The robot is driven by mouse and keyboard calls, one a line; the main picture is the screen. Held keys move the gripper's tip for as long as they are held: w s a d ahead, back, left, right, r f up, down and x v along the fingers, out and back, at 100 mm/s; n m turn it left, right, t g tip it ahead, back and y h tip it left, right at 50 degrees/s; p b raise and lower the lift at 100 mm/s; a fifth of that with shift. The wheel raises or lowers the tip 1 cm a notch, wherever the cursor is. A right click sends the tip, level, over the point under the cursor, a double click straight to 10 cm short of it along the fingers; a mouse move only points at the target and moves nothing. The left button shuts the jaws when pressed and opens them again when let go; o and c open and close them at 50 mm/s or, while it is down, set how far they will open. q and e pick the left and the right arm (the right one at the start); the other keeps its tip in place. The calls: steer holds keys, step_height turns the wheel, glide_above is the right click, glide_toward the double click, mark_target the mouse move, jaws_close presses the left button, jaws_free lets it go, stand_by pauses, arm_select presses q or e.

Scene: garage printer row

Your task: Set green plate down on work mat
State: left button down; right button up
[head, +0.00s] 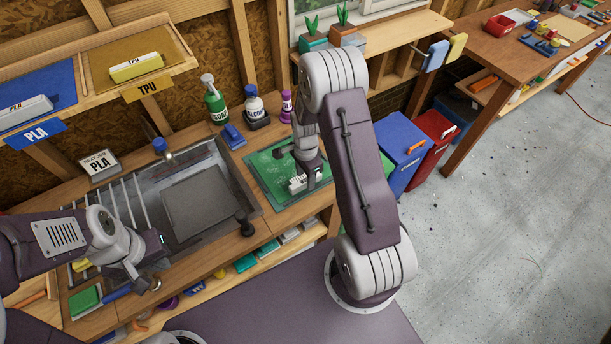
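A green, rectangular, textured surface with a darker border (262,168) lies on the bench to the right of the sink. I cannot tell whether it is the work mat alone or the green plate lying on the mat. My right gripper (309,178) points down over its right part, low and close to the surface. A small white piece with dark marks (298,184) shows beside the fingers; I cannot tell whether it is held. My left gripper (146,282) is at the sink's front left edge. Its fingers are too small to read.
The sink (200,203) with a grey plate in it fills the bench's middle. Bottles (215,102) and a blue block (233,136) stand behind the mat. Blue and red bins (402,150) stand at right.

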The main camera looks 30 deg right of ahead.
step_height(320, 180, up, 9)
steer(key=b, duration=0.1)
stand_by(0.4)
steer(key=shift+a, duration=0.1)
steer(key=s+a+r+n+t+b, duration=0.1)
steer(key=s+a+r+n+b, duration=0.1)
steer(key=s+a+r+n, duration=0.25)
steer(key=s+a+f+n, duration=0.2)
steer(key=s+n, duration=0.6)
steer(key=n, duration=0.4)
steer(key=shift+s+a+f, duration=0.15)
steer(key=shift+a+f, duration=0.25)
steer(key=shift+f, duration=0.1)
